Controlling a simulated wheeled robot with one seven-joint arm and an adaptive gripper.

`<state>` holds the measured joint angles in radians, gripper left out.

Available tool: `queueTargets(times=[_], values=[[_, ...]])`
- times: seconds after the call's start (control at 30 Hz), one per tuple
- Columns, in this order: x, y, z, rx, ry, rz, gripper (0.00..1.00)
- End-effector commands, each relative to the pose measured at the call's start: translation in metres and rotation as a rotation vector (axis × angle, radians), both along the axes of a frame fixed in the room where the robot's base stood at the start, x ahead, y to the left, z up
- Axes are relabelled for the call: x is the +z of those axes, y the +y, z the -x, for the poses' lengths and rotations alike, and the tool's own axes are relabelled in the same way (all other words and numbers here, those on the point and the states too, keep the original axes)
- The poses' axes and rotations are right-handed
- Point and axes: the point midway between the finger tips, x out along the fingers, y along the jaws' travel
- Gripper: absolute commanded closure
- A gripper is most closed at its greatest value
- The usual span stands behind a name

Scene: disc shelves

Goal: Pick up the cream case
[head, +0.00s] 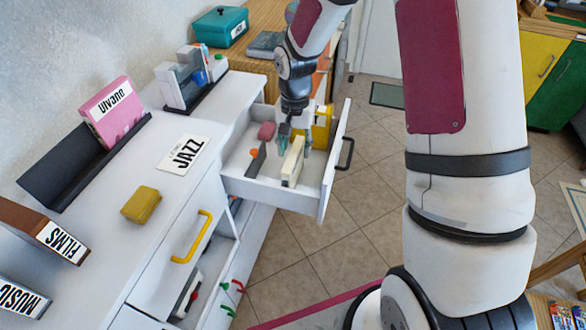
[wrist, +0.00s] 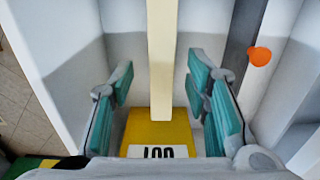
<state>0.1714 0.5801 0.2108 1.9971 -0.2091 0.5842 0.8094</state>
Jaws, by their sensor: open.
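The cream case (head: 292,163) stands on edge in the open white drawer (head: 250,187) in the head view. In the wrist view the cream case (wrist: 162,55) runs down the middle of the picture from the top edge. My gripper (head: 291,140) is over the drawer at the far end of the case. In the wrist view my gripper (wrist: 160,88) is open, with one teal-padded finger on each side of the case and a gap on both sides. The fingers do not touch the case.
A pink item (head: 267,131) and a dark divider (head: 256,163) with an orange knob are left of the cream case. The drawer walls are close around. A yellow block (head: 141,205) sits on the white top.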

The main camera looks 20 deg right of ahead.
Motion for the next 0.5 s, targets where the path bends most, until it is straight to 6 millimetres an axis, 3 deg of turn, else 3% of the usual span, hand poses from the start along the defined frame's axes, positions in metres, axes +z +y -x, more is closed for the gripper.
queueTargets(times=[0.3,0.5], values=[[-0.040,0.005,0.004,0.000,0.004,0.000,0.57],[-0.052,0.005,0.004,0.000,0.001,-0.001,0.57]])
